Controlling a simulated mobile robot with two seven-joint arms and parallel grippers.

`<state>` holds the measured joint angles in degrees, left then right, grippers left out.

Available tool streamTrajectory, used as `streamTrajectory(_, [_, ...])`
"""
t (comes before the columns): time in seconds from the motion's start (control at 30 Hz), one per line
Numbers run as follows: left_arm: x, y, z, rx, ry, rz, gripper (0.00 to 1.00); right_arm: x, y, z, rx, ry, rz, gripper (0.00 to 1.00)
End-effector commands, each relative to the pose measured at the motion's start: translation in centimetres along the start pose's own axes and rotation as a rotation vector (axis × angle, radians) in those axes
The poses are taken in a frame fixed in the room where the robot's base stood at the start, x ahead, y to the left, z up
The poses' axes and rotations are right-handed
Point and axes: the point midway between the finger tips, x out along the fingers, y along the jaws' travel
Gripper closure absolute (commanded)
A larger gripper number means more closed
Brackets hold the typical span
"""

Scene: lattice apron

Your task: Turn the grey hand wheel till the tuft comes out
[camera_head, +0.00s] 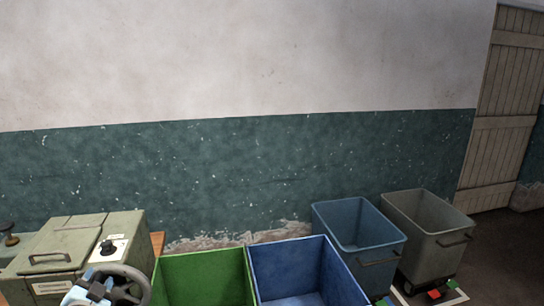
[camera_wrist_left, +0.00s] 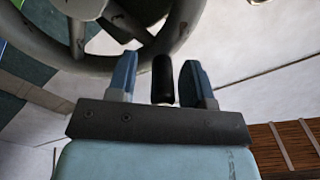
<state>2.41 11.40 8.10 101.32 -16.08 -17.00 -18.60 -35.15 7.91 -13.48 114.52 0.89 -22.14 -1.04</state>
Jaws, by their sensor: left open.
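The grey hand wheel (camera_head: 135,277) is at the bottom left of the head view, in front of a grey-green machine (camera_head: 75,240). Its curved rim and spokes (camera_wrist_left: 75,48) fill the upper left of the left wrist view. A black handle (camera_wrist_left: 163,80) stands between the two blue fingers of my left gripper (camera_wrist_left: 157,62). The fingers are open, with a gap showing on each side of the handle. In the head view my light-blue left gripper (camera_head: 90,282) partly covers the wheel. No tuft is visible. My right gripper is out of view.
The machine carries a black knob on a white plate (camera_head: 109,249) and a lid handle (camera_head: 50,258). A green bin (camera_head: 203,262) and a blue bin (camera_head: 300,255) stand to its right. Further right are a blue-grey bin (camera_head: 355,228) and a grey bin (camera_head: 430,225) near a wooden door (camera_head: 500,110).

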Motion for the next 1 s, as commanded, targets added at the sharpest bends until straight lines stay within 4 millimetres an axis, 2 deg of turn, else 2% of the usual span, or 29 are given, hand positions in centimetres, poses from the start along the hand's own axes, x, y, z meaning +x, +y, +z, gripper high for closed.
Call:
streamTrajectory(0.27, [-2.7,-0.2,-0.1,-0.001,-0.001,0.000,0.53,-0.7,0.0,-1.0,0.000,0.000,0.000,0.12])
streamTrajectory(0.7, [-7.6,0.0,0.0,0.000,0.000,-0.001,0.53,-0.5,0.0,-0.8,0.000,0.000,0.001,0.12])
streamTrajectory(1.0, [-8.0,-0.1,0.0,0.000,0.001,-0.002,0.53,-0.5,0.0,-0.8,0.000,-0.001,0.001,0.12])
